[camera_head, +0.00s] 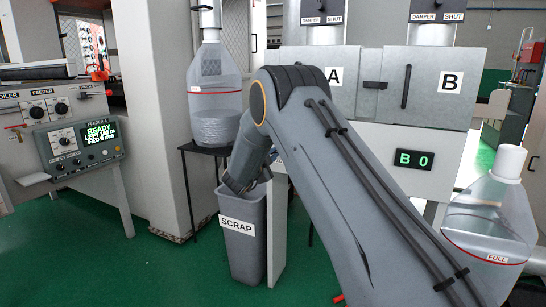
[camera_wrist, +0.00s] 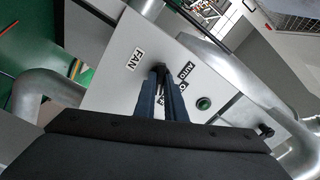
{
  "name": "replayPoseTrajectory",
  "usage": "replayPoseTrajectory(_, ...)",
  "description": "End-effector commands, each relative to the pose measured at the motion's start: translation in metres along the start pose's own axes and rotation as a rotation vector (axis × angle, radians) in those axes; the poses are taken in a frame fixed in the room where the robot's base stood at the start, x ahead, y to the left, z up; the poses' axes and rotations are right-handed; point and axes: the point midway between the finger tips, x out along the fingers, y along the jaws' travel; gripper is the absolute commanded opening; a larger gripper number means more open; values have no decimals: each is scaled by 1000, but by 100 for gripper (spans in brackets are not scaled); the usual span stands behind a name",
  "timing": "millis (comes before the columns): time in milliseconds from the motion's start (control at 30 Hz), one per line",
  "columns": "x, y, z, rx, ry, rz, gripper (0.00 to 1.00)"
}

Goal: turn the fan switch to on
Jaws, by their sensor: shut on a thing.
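In the wrist view a light grey fan panel (camera_wrist: 118,95) shows a FAN label (camera_wrist: 138,60). My gripper (camera_wrist: 160,72) is shut on the dark fan switch (camera_wrist: 158,68), which shows only as a small dark part between the fingertips. Which mark the switch points to cannot be told. In the head view my arm hides the fan panel, and my gripper cannot be made out.
Silver ducts (camera_wrist: 60,90) pass close by. In the head view a grey scrap bin (camera_head: 240,255) stands below my arm, with green floor free at left.

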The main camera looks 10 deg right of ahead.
Motion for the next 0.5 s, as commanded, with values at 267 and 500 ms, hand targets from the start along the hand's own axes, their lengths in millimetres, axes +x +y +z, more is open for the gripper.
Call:
replayPoseTrajectory(267,0,2,1,225,0,1,0)
replayPoseTrajectory(500,0,1,1,366,0,1,0)
